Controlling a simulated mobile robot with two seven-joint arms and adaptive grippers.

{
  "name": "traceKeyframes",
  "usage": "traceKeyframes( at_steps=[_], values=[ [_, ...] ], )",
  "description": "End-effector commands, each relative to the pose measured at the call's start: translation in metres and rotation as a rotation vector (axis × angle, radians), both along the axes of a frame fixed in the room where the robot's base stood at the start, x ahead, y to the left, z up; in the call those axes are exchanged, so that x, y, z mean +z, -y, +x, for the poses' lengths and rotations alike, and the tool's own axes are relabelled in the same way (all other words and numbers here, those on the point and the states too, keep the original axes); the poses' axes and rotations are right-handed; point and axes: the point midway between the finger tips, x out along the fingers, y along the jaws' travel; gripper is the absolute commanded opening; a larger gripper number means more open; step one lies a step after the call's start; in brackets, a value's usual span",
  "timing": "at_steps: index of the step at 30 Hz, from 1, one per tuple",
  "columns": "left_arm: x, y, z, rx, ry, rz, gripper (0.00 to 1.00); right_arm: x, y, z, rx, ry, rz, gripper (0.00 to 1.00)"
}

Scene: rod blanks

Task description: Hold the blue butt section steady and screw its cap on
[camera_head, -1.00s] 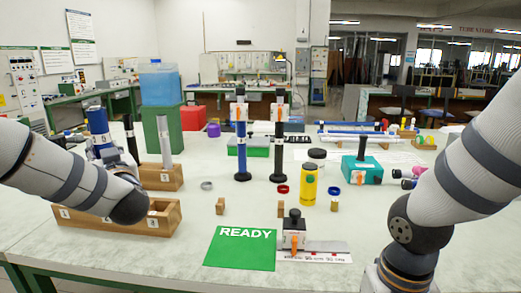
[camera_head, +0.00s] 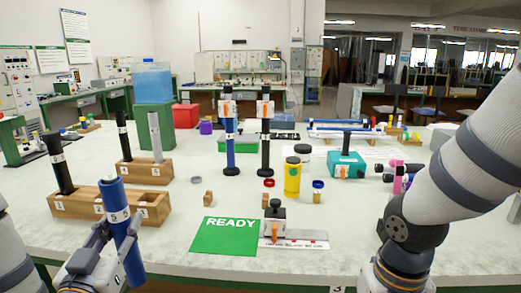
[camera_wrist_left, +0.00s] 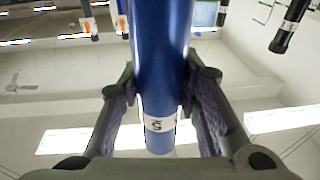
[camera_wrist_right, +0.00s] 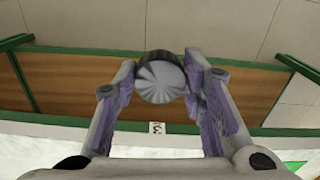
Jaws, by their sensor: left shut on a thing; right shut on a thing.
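The blue butt section (camera_head: 119,215) is a blue tube with a white "5" label, standing slightly tilted at the lower left of the head view. My left gripper (camera_head: 122,232) is shut around it, clear of the wooden rack. In the left wrist view the tube (camera_wrist_left: 162,45) runs between both fingers of the left gripper (camera_wrist_left: 162,95). In the right wrist view my right gripper (camera_wrist_right: 160,85) is shut on a round cap (camera_wrist_right: 160,80) with a silvery face and dark rim. The right gripper and cap are outside the head view. Cap and tube are apart.
A wooden rack (camera_head: 154,212) holding a black tube (camera_head: 58,165) stands behind the blue section. Another rack (camera_head: 145,171) is farther back. The green READY mat (camera_head: 224,236), a clamp fixture (camera_head: 274,218) and a yellow jar (camera_head: 292,178) occupy the middle.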

Motion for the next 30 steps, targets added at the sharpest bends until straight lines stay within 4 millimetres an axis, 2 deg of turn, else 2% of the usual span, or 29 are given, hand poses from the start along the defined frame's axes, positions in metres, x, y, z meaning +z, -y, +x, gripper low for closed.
traceKeyframes(
  at_steps=[4,18,24,30],
  values=[
    [-0.020,0.020,-0.027,-0.127,-0.006,0.001,0.00,0.000,0.000,0.000,0.000,0.000,0.000,0.27],
    [-0.064,0.070,-0.091,-0.443,-0.001,0.000,0.00,0.000,0.000,0.000,0.000,0.000,0.000,0.27],
    [-0.075,0.084,-0.108,-0.529,0.000,0.000,0.00,0.000,0.000,0.000,0.000,0.000,0.000,0.27],
    [-0.079,0.084,-0.108,-0.521,-0.014,-0.018,0.00,0.000,0.000,0.000,0.000,0.000,0.000,0.27]
  ],
)
